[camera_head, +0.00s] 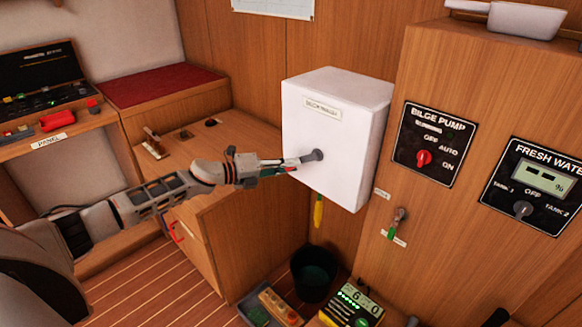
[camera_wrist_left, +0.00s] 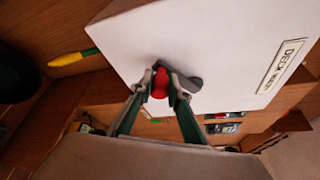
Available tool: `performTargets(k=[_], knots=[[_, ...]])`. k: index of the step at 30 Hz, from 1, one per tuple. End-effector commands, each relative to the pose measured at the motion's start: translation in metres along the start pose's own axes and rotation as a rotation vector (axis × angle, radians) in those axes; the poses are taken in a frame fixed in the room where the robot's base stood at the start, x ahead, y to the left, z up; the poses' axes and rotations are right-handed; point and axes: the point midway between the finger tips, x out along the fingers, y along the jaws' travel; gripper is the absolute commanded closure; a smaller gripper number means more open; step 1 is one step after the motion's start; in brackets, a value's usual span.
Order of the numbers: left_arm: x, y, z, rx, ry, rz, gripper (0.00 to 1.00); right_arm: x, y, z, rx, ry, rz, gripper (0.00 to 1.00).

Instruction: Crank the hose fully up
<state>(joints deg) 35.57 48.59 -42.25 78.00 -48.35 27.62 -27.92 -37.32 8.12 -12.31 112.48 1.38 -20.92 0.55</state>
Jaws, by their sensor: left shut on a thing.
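A white box (camera_head: 335,130) with a label is fixed to the wood wall; in the left wrist view its label reads DECK WASH (camera_wrist_left: 280,77). A dark grey crank (camera_head: 314,156) sticks out of its front. My left gripper (camera_head: 292,165) is at the crank, and in the left wrist view its fingers (camera_wrist_left: 161,80) are shut around the crank's red knob (camera_wrist_left: 160,88). A yellow hose end (camera_head: 318,211) hangs just below the box; it also shows in the left wrist view (camera_wrist_left: 70,58). Any hose inside the box is hidden. My right gripper does not show clearly.
A dark bucket (camera_head: 313,273) stands on the floor below the box. A tray (camera_head: 277,309) and a green-lit device (camera_head: 352,303) sit near it. A small tap (camera_head: 399,217) and the bilge pump panel (camera_head: 433,142) are to the right. A wood cabinet (camera_head: 250,222) lies below my left arm.

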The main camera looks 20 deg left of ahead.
Motion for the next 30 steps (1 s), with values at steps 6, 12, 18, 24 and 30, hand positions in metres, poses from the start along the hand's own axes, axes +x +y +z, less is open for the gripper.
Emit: performTargets(k=[6, 12, 18, 24, 30], knots=[[-0.004, -0.01, 0.013, 0.116, -0.004, 0.046, 1.0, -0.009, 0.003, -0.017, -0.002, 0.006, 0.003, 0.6], [-0.005, -0.011, 0.015, 0.172, -0.004, 0.069, 1.0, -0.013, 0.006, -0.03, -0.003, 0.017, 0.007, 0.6], [-0.006, -0.011, 0.016, 0.192, -0.003, 0.078, 1.0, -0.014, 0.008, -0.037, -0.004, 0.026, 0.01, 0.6], [-0.005, -0.011, 0.015, 0.193, -0.003, 0.078, 1.0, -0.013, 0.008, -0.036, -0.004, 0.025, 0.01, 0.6], [-0.005, -0.011, 0.015, 0.193, -0.003, 0.078, 0.7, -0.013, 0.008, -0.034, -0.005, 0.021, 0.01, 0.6]])
